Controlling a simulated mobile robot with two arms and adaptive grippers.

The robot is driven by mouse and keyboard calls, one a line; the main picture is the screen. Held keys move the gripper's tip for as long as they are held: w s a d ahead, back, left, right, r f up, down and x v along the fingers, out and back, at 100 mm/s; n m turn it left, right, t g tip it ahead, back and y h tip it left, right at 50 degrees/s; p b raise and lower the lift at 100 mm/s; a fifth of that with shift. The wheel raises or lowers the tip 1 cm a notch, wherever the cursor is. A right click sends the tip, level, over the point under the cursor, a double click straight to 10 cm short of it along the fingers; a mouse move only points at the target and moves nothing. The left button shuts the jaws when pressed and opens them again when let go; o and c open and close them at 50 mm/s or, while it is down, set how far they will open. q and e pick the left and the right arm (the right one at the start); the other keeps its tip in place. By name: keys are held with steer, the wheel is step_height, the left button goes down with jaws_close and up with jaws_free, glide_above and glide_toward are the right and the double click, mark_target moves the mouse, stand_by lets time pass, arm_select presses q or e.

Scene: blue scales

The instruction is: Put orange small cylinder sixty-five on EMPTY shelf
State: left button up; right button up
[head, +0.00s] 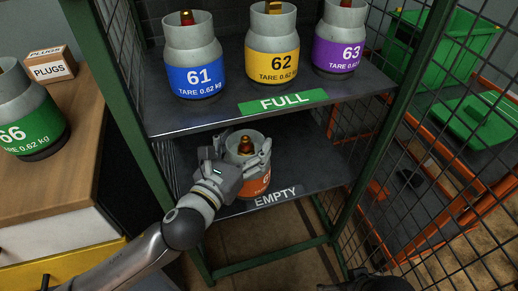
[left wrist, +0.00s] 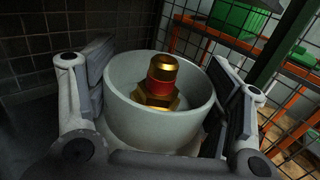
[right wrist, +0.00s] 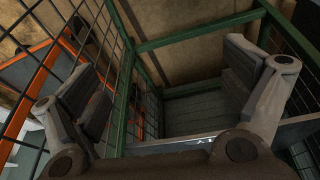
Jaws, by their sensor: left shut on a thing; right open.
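The orange small cylinder (head: 257,186) is upright at the EMPTY shelf (head: 310,178), near its front edge. Most of its number is hidden by my gripper, and I cannot tell whether its base touches the shelf. My left gripper (head: 243,163) is shut on the cylinder's grey collar. In the left wrist view the collar (left wrist: 120,112) sits between both fingers, with the brass valve (left wrist: 157,84) inside it. My right gripper (right wrist: 165,95) is open and empty in the right wrist view, facing the green rack frame.
The FULL shelf (head: 222,114) above holds blue cylinder 61 (head: 193,62), yellow 62 (head: 271,45) and purple 63 (head: 340,38). Green cylinder 66 (head: 28,115) and a PLUGS box (head: 50,66) stand on the wooden bench at left. The lower shelf is bare right of my gripper.

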arm_select(q)
steer(key=w+f, duration=0.1)
steer(key=w, duration=0.1)
steer(key=w+d+b, duration=0.1)
steer(key=w, duration=0.1)
steer(key=w+f+b, duration=0.1)
steer(key=w, duration=0.1)
steer(key=shift+d+f, duration=0.35)
steer(key=shift+w+d+f+b, duration=0.1)
steer(key=shift+w+f+b, duration=0.15)
steer(key=shift+f, duration=0.25)
steer(key=shift+w+d+f+b, duration=0.1)
steer(key=shift+w+f+b, duration=0.15)
steer(key=shift+f, duration=0.25)
steer(key=w+f+b, duration=0.3)
steer(key=f, duration=0.3)
steer(key=shift+d+f, duration=0.25)
steer(key=shift+d, duration=0.2)
arm_select(e)
steer(key=w+a+r+t+y, duration=0.1)
steer(key=w+a+r+t, duration=0.2)
steer(key=w+r+t, duration=0.3)
steer(key=w+a+r+t+y, duration=0.2)
steer(key=w+r+t, duration=0.4)
steer(key=w, duration=0.4)
steer(key=shift+a+n, duration=0.3)
steer(key=shift+a, duration=0.25)
